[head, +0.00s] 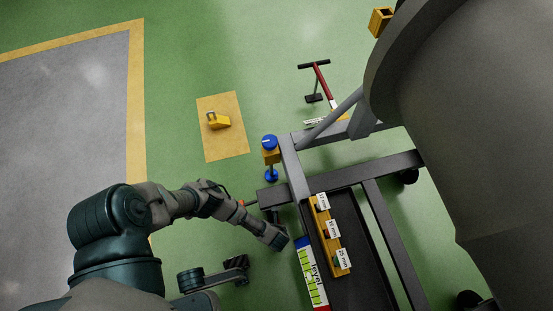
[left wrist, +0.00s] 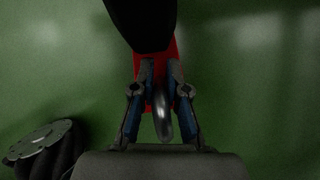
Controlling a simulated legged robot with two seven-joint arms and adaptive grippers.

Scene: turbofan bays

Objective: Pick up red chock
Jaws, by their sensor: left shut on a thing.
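In the left wrist view, the two fingers of my left gripper (left wrist: 160,72) are closed on the red chock (left wrist: 156,102). The red of the chock shows between and above the fingers, and a dark rounded loop stands in front of it. A black part covers the top of the chock; I cannot tell whether it touches. In the head view, my left gripper (head: 281,241) is low beside the left side of the frame, and the red chock cannot be made out there. My right gripper does not show.
A yellow chock (head: 218,121) sits on a yellow mat (head: 233,145). Green floor is clear around the mat.

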